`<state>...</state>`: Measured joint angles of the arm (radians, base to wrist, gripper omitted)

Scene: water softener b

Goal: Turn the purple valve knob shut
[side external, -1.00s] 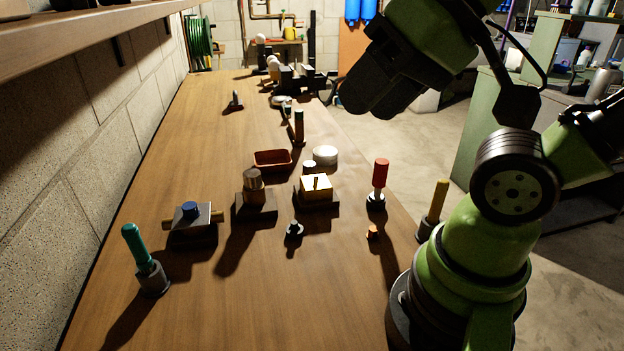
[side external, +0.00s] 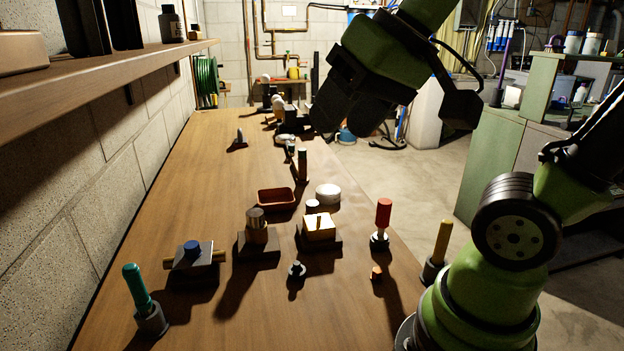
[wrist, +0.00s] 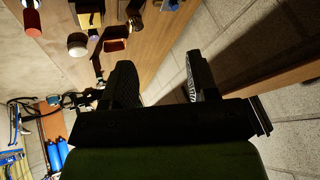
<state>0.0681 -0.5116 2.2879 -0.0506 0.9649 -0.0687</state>
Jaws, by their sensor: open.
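The wooden bench (side external: 200,317) carries a teal handle (side external: 135,285), a blue knob (side external: 192,248), a tan block (side external: 319,228), a red handle (side external: 384,213) and a reddish tray (side external: 277,198). A shelf (side external: 110,68) overhangs at left. The bench's left-centre is fairly clear.

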